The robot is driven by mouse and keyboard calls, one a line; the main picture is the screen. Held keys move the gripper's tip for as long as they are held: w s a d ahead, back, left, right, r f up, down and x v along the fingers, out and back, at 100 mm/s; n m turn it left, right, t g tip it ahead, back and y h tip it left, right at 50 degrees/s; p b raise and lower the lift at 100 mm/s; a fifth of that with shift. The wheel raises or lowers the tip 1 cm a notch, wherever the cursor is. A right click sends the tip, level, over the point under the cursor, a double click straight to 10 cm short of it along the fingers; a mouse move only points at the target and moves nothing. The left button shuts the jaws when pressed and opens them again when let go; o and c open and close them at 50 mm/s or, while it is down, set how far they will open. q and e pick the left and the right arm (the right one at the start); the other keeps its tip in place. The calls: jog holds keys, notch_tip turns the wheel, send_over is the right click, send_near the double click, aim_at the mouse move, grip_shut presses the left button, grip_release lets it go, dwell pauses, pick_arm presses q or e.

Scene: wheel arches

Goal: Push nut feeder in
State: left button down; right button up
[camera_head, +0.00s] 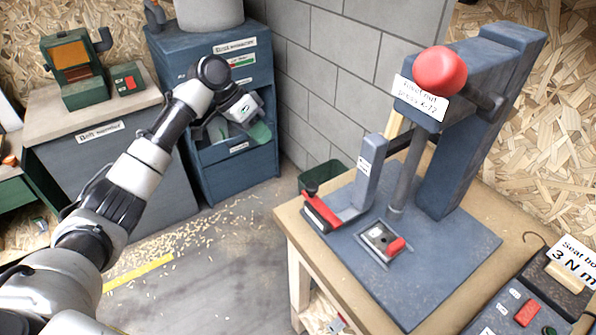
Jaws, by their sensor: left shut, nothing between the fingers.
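The press (450,150) stands on a blue base plate at the right, with a red ball knob (440,72) and a white label. On its left side is a blue upright (362,182) with a small label too small to read, joined to a low bar with a red end (322,212); this looks like the nut feeder, but I cannot be sure. My left gripper (240,108) is shut and empty, in front of the blue cabinet, well left of the press and apart from it. My right gripper is not in view.
A small block with a red part (385,242) sits on the base plate. The wooden bench (292,222) carries the press; a control box with a red switch (527,312) is at lower right. A blue cabinet (235,175) with an open bin stands behind my gripper. Open floor lies between.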

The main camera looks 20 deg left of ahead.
pick_arm(q)
jog(key=shift+f, duration=0.15)
jog(key=d+f+p, duration=0.4)
jog(key=d+f, duration=0.4)
jog(key=d, duration=0.1)
jog(key=shift+s+f, duration=0.35)
jog(key=shift+s, duration=0.1)
